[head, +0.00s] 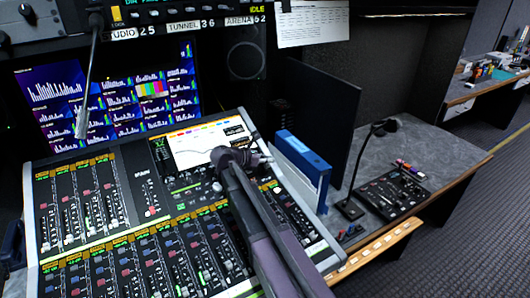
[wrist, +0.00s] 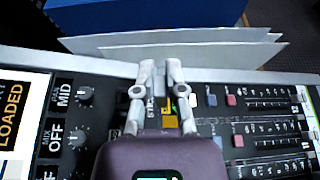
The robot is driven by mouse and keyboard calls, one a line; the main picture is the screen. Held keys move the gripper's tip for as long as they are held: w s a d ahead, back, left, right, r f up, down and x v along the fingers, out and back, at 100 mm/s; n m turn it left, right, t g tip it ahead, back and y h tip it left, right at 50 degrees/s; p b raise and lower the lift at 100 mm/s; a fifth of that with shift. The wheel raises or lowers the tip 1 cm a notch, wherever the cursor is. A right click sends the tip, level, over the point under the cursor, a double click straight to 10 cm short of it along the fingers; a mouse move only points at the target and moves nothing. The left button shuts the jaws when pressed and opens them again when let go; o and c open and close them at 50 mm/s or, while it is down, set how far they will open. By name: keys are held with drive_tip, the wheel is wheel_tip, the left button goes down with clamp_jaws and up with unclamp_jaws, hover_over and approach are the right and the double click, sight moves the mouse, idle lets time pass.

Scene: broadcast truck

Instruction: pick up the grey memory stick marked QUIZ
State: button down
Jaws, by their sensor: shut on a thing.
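My gripper (head: 262,160) is over the upper right of the mixing console, near its screen. In the wrist view my gripper (wrist: 160,70) has its two fingers close together, shut on a small grey thing (wrist: 160,83) that is mostly hidden between them. I cannot read any QUIZ mark on it, so I cannot tell from the picture whether it is the grey memory stick. The console surface, with a partly covered label and yellow and white buttons, lies just below the fingers.
The mixing console (head: 130,235) fills the front. A blue binder (head: 302,160) stands along its right side. Beyond it, a gooseneck lamp or microphone (head: 352,207) and a small black control panel (head: 393,192) are on the grey desk. A dark monitor (head: 320,115) stands behind.

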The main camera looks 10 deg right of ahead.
drive_tip(key=s, duration=1)
drive_tip(key=shift+s+d+r+p, duration=0.15)
drive_tip(key=shift+d+r+p, duration=0.1)
drive_tip(key=shift+r+p, duration=0.2)
